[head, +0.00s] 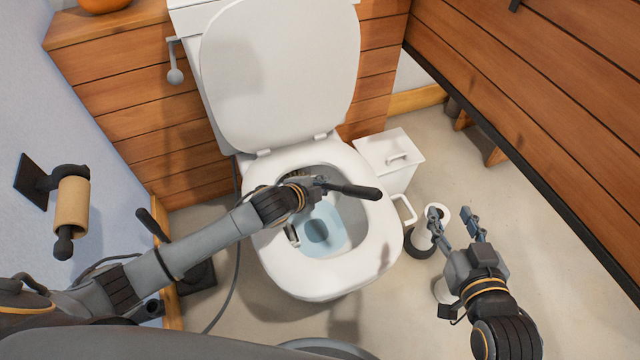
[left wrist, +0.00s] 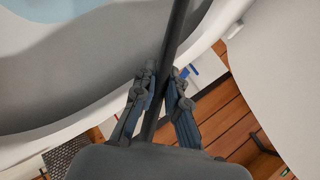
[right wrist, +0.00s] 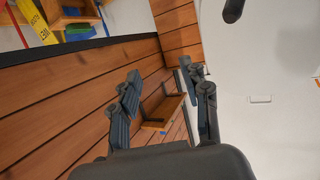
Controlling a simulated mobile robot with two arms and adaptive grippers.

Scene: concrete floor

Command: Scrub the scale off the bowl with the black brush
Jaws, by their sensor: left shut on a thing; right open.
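The toilet bowl (head: 348,236) stands open in the head view, with its lid raised and light blue water inside. My left gripper (head: 318,185) is over the bowl opening, shut on the black brush (head: 355,190). The handle points right across the opening; the brush's lower end seems to hang inside the bowl at its left side, partly hidden by my arm. In the left wrist view the dark handle (left wrist: 173,45) runs between the fingers. I cannot clearly make out the scale. My right gripper (head: 454,212) is open and empty, right of the bowl.
A white bin (head: 390,150) stands right of the toilet. A white roll on a dark base (head: 421,246) is close to my right gripper. A black stand with a handle (head: 197,277) is on the floor at left, and a wall-mounted paper roll (head: 72,205) hangs above. Wooden panels close off the right.

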